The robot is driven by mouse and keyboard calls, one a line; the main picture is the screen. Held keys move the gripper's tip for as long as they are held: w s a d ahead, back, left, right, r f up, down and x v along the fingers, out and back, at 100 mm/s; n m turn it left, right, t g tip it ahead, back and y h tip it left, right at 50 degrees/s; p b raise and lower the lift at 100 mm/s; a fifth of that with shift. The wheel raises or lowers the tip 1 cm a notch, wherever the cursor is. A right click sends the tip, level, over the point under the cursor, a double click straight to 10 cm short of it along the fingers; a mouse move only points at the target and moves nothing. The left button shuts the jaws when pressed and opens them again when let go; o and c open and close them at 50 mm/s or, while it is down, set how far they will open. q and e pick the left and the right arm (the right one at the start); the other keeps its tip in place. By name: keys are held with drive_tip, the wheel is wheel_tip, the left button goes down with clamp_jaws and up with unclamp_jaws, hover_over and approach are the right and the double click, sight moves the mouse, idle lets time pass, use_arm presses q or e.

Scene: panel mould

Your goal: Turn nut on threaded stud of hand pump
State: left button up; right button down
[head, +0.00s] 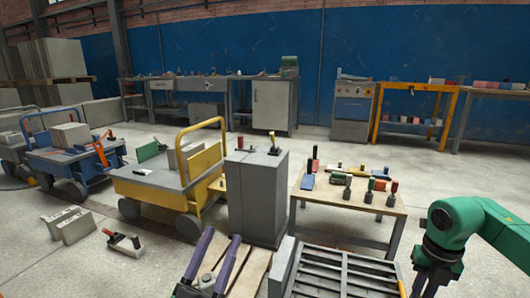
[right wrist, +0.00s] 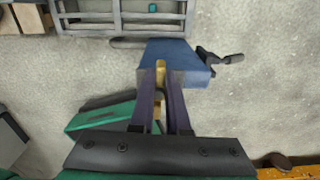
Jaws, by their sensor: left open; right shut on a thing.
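In the right wrist view my right gripper (right wrist: 161,75) has its two dark purple fingers shut on a narrow brass-coloured piece (right wrist: 160,66). I cannot tell whether this piece is the nut or the stud. Its upper end stands against a blue block (right wrist: 178,55), which has a black crank-like handle (right wrist: 228,57) on its right; this may be the hand pump. In the head view my left gripper (head: 222,236) is open, its purple fingers apart at the bottom middle, over a wooden surface (head: 248,277).
A grey slatted rack (head: 345,272) lies at the bottom right. Behind it stand a wooden table (head: 330,196) with several small parts and a tall grey cabinet (head: 256,195). A yellow cart (head: 165,185) and a blue cart (head: 75,155) stand left.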

drive_tip(key=shift+s+d+r+m+p, duration=0.15)
drive_tip(key=shift+r+m+p, duration=0.15)
drive_tip(key=shift+m, duration=0.4)
drive_tip(key=shift+f+m, duration=0.15)
drive_tip(key=shift+m, duration=0.15)
use_arm(q)
drive_tip(key=shift+r, duration=0.75)
use_arm(e)
drive_tip(key=shift+d+f, duration=0.1)
drive_tip(key=shift+f, duration=0.05)
